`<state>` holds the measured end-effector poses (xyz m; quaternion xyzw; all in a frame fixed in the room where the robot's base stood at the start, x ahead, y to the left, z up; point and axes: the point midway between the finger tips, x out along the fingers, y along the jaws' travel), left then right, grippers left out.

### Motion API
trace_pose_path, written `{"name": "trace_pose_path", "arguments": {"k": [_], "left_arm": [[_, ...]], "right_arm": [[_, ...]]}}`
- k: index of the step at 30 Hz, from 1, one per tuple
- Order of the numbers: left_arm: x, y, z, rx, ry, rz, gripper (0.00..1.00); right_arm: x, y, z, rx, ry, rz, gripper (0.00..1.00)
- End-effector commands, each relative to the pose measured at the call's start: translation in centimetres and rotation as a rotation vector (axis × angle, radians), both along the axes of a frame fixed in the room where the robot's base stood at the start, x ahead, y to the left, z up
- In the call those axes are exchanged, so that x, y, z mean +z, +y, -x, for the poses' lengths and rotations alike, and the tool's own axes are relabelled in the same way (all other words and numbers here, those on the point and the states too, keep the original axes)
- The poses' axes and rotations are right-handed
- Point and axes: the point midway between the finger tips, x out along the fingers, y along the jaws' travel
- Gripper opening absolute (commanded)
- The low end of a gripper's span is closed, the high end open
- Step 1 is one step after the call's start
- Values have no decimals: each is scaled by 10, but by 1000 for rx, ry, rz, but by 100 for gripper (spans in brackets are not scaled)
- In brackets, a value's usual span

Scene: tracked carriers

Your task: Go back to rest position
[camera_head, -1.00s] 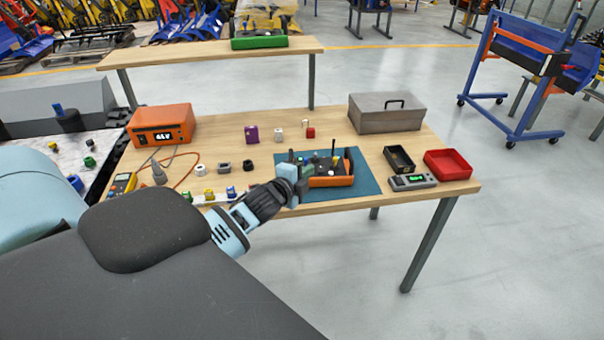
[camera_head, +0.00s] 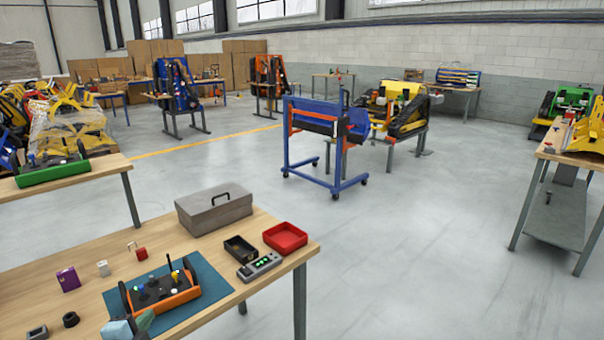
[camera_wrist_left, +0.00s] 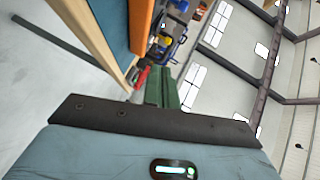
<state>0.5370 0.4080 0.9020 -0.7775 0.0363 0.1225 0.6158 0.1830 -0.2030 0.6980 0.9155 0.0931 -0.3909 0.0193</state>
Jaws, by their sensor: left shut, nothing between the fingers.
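My left gripper (camera_head: 143,322) shows at the lower left edge of the head view, its light blue body and green fingers in front of the orange carrier's near side. In the left wrist view its green fingers (camera_wrist_left: 163,90) are together with nothing between them. The orange carrier (camera_head: 172,301) with black and coloured parts in it stands on the blue mat (camera_head: 213,284). In the tilted wrist view an orange wall (camera_wrist_left: 141,25) and a blue surface (camera_wrist_left: 112,20) show beside the fingers. Whether the gripper touches the carrier cannot be told. My right gripper is not in view.
On the wooden table, a grey toolbox (camera_head: 215,212), black tray (camera_head: 240,247), red tray (camera_head: 285,238) and grey meter (camera_head: 260,266) stand right of and behind the mat. A blue wheeled cart (camera_head: 325,140) stands beyond.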

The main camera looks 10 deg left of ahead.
Motion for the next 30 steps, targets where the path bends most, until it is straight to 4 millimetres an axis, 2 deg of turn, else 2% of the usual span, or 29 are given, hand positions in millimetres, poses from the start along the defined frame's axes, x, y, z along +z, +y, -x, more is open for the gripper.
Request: {"name": "trace_pose_path", "arguments": {"k": [1, 3, 5, 9, 11, 15, 18, 22, 26, 30], "left_arm": [[-21, -12, 15, -3, 33, 54, 0], [-50, -31, 39, 0, 78, 149, 0], [-75, -49, 63, 9, 122, 244, 0], [-127, -90, 128, 56, 228, 475, 0], [-145, -108, 158, 86, 276, 576, 0], [-177, -148, 232, 184, 380, 812, 0], [-190, -172, 279, 269, 442, 964, 0], [-197, -194, 324, 361, 497, 1103, 0], [-198, -204, 345, 414, 520, 1172, 0], [-199, -206, 349, 426, 524, 1190, 0]], "right_arm": [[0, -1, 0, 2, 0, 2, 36], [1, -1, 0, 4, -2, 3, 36], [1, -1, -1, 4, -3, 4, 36], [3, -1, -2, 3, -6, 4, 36], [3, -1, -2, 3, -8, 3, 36], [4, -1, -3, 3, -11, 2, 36], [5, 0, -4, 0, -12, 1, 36], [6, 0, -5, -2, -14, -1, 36], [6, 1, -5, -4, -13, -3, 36], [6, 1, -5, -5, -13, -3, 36]]}}
